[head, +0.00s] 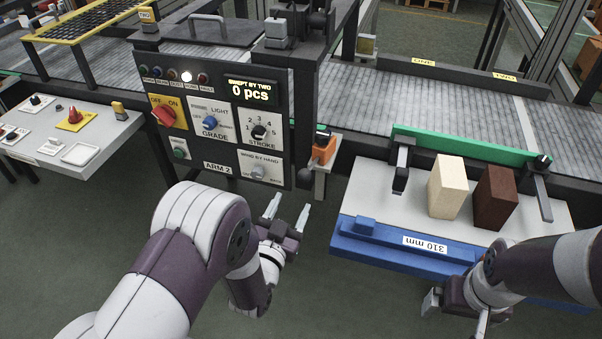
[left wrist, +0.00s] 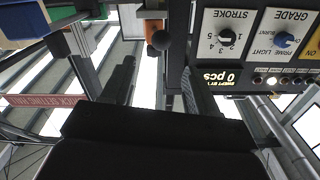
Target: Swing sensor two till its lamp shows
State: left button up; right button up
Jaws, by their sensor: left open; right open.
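An orange sensor-like block (head: 323,150) with a dark top sits on a small bracket at the right edge of the ARM 2 panel (head: 222,178). No label on it is readable, so I cannot tell if it is sensor two, and no lit lamp shows on it. My left gripper (head: 288,210) is open and empty, below and left of the block and apart from it. In the left wrist view my left gripper's dark fingers (left wrist: 158,85) are spread, with a dark ball knob (left wrist: 161,40) beyond them. My right gripper (head: 459,312) is open, at the blue-edged table's front.
The panel carries a display (head: 250,92) reading 0 pcs, a lit white lamp (head: 187,76) and several knobs. A pale block (head: 447,187) and a brown block (head: 494,196) stand on the right table (head: 380,208). A conveyor (head: 440,107) runs behind. Open floor lies around my left gripper.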

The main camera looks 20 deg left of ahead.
aim_at(302, 179)
pick_arm(q)
jog(key=w, duration=1.1)
jog(key=shift+w+d+f+b, duration=0.1)
jog(key=shift+w+d+b, duration=0.05)
jog(key=shift+b, duration=0.15)
grip_shut()
